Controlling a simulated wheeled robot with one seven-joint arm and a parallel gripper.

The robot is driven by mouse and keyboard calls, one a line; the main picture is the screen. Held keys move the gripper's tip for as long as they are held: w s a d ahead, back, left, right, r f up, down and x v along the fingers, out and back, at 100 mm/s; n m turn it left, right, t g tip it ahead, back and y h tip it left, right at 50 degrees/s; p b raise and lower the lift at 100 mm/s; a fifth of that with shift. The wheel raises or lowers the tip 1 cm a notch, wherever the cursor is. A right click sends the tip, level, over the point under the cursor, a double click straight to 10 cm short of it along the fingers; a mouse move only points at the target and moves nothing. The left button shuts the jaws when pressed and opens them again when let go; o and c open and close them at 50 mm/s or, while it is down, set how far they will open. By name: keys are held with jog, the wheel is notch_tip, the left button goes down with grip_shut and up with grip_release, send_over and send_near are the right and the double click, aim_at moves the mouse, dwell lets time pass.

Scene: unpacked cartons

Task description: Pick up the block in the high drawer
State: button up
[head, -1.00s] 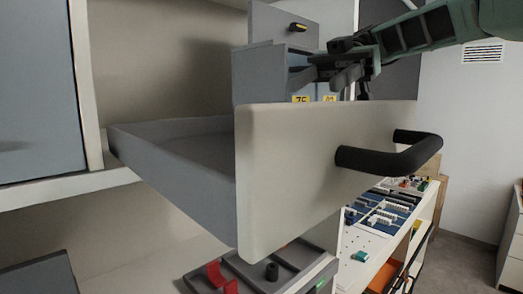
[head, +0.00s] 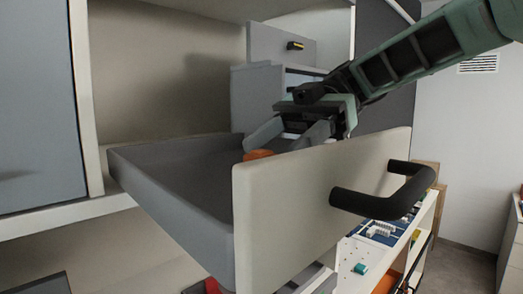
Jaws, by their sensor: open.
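The high drawer (head: 290,215) is pulled out, with a pale front panel and a black handle (head: 385,195). An orange block (head: 258,154) shows just above the top edge of the front panel, inside the drawer; its lower part is hidden by the panel. My gripper (head: 283,140) reaches down over the panel into the drawer. Its grey fingers are apart, one to the left and one to the right, close to the block. I cannot tell whether they touch it.
Grey drawer boxes (head: 258,95) stand on the shelf behind my gripper. A grey cabinet door (head: 38,105) is at the left. Below right, a white shelf holds small parts (head: 378,232). The left part of the drawer floor (head: 175,160) looks bare.

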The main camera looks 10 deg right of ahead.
jog(key=shift+x, duration=1.05)
jog(key=c, duration=1)
jog(key=shift+c, duration=0.2)
